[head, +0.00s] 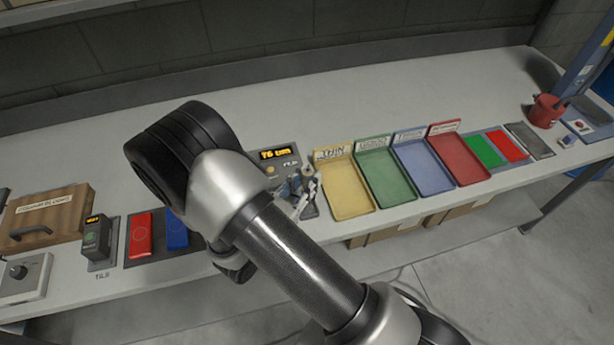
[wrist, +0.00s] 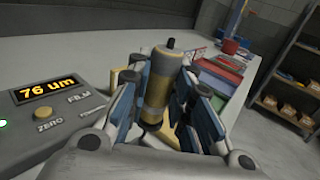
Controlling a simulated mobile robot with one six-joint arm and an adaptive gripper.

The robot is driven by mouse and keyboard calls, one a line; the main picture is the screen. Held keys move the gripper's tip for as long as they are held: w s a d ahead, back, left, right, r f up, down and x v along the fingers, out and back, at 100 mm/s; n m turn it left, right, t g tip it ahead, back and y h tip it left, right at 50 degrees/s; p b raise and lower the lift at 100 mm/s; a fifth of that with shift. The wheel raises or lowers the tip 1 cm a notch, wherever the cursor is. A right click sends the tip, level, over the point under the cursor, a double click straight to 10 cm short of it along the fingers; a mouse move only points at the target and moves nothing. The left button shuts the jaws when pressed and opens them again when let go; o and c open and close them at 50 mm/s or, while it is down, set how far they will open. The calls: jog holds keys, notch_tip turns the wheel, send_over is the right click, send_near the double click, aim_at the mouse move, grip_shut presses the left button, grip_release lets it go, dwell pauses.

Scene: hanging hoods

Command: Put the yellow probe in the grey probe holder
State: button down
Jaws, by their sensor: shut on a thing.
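The yellow probe (wrist: 157,92) has a dark tip and grey ends and stands roughly upright between the fingers in the wrist view. My gripper (wrist: 162,82) is shut on it, with blue-padded fingers on both sides. In the head view my gripper (head: 307,190) is beside the gauge box, left of the yellow tray, and partly hidden by my arm. The gauge box (wrist: 45,122) reads 76 um and has a yellow ZERO button; it also shows in the head view (head: 276,154). I cannot pick out the grey probe holder; the gripper may hide it.
Yellow (head: 346,197), green (head: 386,182), blue (head: 424,167) and red (head: 461,160) trays stand in a row to the right. A red cup (head: 546,109) is farther right. A wooden box (head: 44,217) and red and blue plates lie left. The bench's back is clear.

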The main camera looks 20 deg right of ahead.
notch_tip(320, 180, down, 8)
jog(key=b, duration=0.5)
jog(key=shift+b, duration=0.3)
jog(key=shift+f+b, duration=0.5)
jog(key=shift+f, duration=0.15)
jog(key=c, duration=1.4)
grip_release()
jog(key=shift+o, duration=0.2)
jog(key=v, duration=1.2)
